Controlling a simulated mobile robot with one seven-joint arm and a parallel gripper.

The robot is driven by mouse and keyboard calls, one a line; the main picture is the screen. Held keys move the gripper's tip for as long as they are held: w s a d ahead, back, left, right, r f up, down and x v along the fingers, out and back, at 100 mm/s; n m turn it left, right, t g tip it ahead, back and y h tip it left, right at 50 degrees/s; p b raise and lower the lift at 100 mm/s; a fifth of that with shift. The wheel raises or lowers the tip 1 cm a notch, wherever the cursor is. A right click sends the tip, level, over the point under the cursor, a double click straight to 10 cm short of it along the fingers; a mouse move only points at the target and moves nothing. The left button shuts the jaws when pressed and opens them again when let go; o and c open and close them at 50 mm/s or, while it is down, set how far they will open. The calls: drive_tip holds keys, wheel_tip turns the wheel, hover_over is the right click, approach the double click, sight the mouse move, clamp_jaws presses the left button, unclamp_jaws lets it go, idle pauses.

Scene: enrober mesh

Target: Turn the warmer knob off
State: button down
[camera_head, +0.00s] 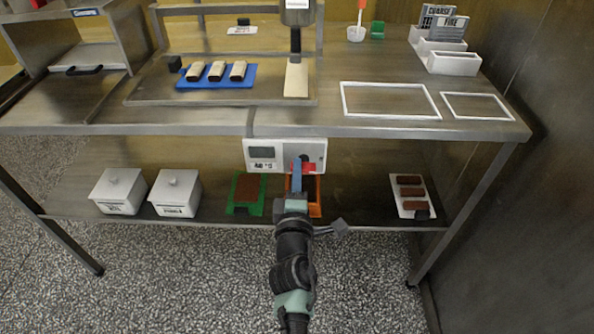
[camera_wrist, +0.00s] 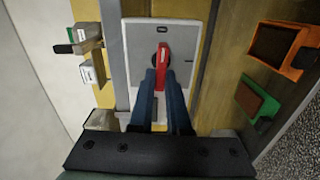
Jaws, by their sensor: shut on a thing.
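The warmer control panel (camera_head: 262,155) is a pale box under the front edge of the metal table, with a dark display and a printed label at its left. Its knob has a red bar-shaped handle (camera_wrist: 163,62) on a dark round base (camera_wrist: 154,60). In the wrist view the red handle lies between the tips of my two blue fingers, and my gripper (camera_wrist: 162,82) is shut on it. In the head view my gripper (camera_head: 297,172) reaches up to the right part of the panel and hides some of the knob. The panel (camera_wrist: 138,36) fills the middle of the wrist view.
An orange tray (camera_head: 315,203) and a green tray (camera_head: 247,193) sit on the lower shelf near my arm. Two white lidded boxes (camera_head: 174,193) stand left, and a white card with brown bars (camera_head: 411,196) lies right. The table edge (camera_head: 200,131) is just above the panel.

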drive_tip(key=shift+f+n, duration=0.1)
drive_tip(key=shift+n, duration=0.3)
drive_tip(key=c, duration=0.9)
unclamp_jaws()
drive_tip(key=s+p, duration=0.2)
drive_tip(key=s, duration=1.1)
